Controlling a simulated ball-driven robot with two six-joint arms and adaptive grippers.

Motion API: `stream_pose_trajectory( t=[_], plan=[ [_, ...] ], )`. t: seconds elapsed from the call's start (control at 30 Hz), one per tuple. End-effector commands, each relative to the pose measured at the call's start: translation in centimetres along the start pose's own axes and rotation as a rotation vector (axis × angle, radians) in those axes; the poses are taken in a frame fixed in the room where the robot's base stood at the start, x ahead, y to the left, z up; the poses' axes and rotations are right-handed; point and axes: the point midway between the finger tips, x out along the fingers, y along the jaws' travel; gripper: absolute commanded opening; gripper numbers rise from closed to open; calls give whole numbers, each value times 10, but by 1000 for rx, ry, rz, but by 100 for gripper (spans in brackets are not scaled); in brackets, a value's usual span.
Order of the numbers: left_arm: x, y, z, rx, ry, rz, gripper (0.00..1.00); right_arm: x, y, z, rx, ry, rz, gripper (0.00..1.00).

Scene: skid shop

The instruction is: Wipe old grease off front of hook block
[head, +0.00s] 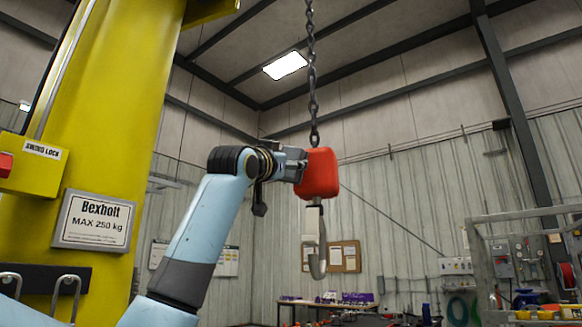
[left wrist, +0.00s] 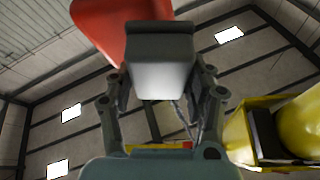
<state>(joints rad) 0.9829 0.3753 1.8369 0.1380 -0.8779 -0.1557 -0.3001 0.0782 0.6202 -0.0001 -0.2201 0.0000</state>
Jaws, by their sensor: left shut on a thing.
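The red hook block (head: 320,174) hangs from a chain, with a grey hook (head: 318,262) below it. In the left wrist view the red block (left wrist: 115,28) fills the upper middle, behind the held thing. My left gripper (head: 292,165) is at the block's left side in the head view. It is shut on a grey block-shaped wiper (left wrist: 160,78) with a pale face, which shows between its fingers in the left wrist view. The wiper's far end is close to the red block; I cannot tell whether they touch. No grease can be made out. My right gripper is not in view.
A yellow crane column (head: 110,110) with a Bexholt "MAX 250 kg" sign (head: 95,220) stands at left. The chain (head: 312,75) runs up from the block. A workbench (head: 330,304) and a metal frame (head: 530,215) stand further back. Air around the block's right side is clear.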

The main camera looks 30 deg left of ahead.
Motion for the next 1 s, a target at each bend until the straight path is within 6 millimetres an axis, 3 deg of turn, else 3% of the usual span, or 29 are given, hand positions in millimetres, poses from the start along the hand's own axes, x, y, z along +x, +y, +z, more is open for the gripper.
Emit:
stream_pose_trajectory(
  t=[0.7,1.0],
  plan=[
    [-58,0,-24,0,2,0,27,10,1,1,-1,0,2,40],
    [-63,0,-26,-1,1,0,27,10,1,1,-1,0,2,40]
  ],
)
